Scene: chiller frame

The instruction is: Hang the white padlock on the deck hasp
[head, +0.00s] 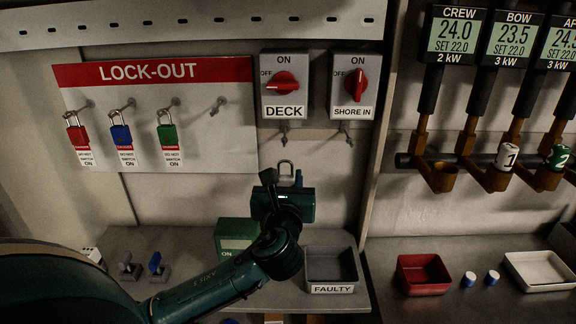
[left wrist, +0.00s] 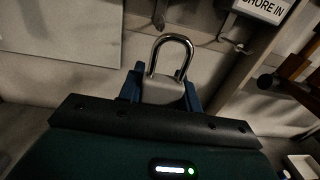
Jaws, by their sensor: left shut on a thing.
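The white padlock (head: 285,166) is held upright in my left gripper (head: 283,180), its silver shackle pointing up. In the left wrist view the padlock's pale body (left wrist: 162,91) sits between the blue fingers, and its shackle rises clear above them. The gripper hides most of the body in the head view. The deck hasp (head: 285,128) hangs under the switch labelled DECK (head: 285,85). In the head view the shackle appears below this hasp, apart from it. My right gripper does not show.
The SHORE IN switch (head: 355,85) has its own hasp (head: 347,131) beside the deck one. The lock-out board (head: 225,145) holds red, blue and green padlocks and an empty hook. Below are the FAULTY tray (head: 332,289) and a green box (head: 228,229).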

